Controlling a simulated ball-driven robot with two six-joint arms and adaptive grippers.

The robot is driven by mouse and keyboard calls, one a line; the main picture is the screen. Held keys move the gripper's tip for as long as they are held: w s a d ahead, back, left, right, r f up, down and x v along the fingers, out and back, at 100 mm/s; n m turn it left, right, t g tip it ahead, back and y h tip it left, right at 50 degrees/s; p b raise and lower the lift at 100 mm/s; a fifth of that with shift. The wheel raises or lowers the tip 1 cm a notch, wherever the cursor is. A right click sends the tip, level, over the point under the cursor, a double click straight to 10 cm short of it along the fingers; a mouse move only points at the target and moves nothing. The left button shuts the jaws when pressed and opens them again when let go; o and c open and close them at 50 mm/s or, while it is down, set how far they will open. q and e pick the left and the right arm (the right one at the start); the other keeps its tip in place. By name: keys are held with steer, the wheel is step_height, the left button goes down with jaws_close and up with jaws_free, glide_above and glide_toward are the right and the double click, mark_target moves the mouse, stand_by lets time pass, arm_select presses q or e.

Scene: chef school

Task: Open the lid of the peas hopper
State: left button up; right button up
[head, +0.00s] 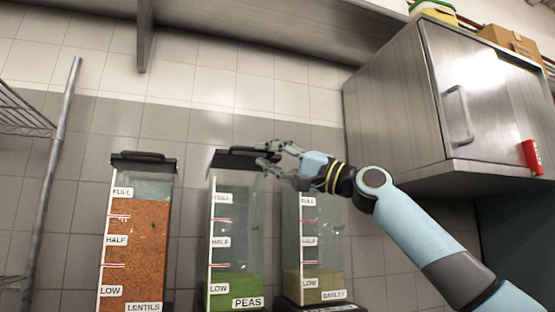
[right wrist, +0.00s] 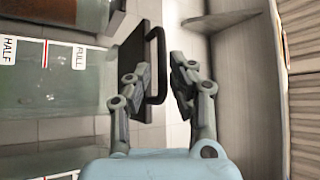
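The peas hopper (head: 237,235) is a clear bin with green contents low inside, standing between two others. Its dark lid (head: 232,160) sits on top with a raised bar handle; lid (right wrist: 124,65) and handle (right wrist: 158,62) also show in the right wrist view. The lid looks closed or nearly so. My right gripper (head: 262,154) is at the lid's right end. In the right wrist view the gripper (right wrist: 160,82) has its fingers apart, one on each side of the handle; contact is not clear. My left gripper is not in view.
The lentils hopper (head: 138,235) stands to the left and the barley hopper (head: 315,255) close on the right, its top partly hidden by my gripper. A steel cabinet (head: 395,100) hangs at the right. A shelf (head: 260,30) runs above; tiled wall lies behind.

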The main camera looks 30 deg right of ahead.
steer(key=shift+v, duration=1.8)
steer(key=shift+a+f, duration=0.1)
